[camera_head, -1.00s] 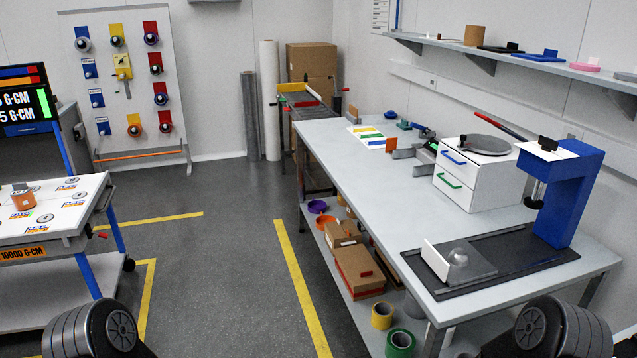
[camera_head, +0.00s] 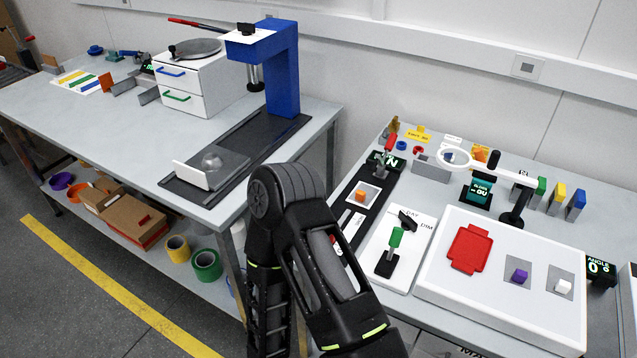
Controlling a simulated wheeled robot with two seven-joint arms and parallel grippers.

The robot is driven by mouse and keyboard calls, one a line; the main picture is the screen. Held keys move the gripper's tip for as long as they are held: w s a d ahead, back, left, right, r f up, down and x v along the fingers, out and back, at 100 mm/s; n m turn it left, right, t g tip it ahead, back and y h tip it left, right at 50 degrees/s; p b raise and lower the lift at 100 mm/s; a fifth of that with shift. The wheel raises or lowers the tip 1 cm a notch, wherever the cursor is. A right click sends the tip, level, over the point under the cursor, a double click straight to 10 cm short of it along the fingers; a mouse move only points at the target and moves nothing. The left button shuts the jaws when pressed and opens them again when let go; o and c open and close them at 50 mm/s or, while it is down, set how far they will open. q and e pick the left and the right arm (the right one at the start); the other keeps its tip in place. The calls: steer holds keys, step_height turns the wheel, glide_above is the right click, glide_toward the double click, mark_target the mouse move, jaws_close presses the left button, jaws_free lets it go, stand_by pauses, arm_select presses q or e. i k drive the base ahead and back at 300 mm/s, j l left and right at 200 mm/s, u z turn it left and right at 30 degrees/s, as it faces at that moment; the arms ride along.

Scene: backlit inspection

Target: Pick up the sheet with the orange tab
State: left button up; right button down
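On the right-hand table, a small pale square sheet with an orange block-like tab (camera_head: 361,194) lies on a long black strip (camera_head: 388,182). Two similar small sheets, one with a purple tab (camera_head: 519,276) and one with a white tab (camera_head: 563,286), lie on a white light box (camera_head: 490,317). A red cut-out shape (camera_head: 470,248) lies on the same box. One of my arms stands in the lower middle, in front of part of the black strip. Neither gripper shows in the picture.
A green-handled switch (camera_head: 395,238) stands on a white panel beside the light box. A ring magnifier (camera_head: 458,158) stands behind the box. The left table holds a blue stand (camera_head: 283,80) and a white drawer unit (camera_head: 192,85). A gap separates the two tables.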

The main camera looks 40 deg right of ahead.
mark_target(364, 194)
steer(key=z, duration=3.4)
steer(key=k+j, duration=0.1)
steer(key=k, duration=0.35)
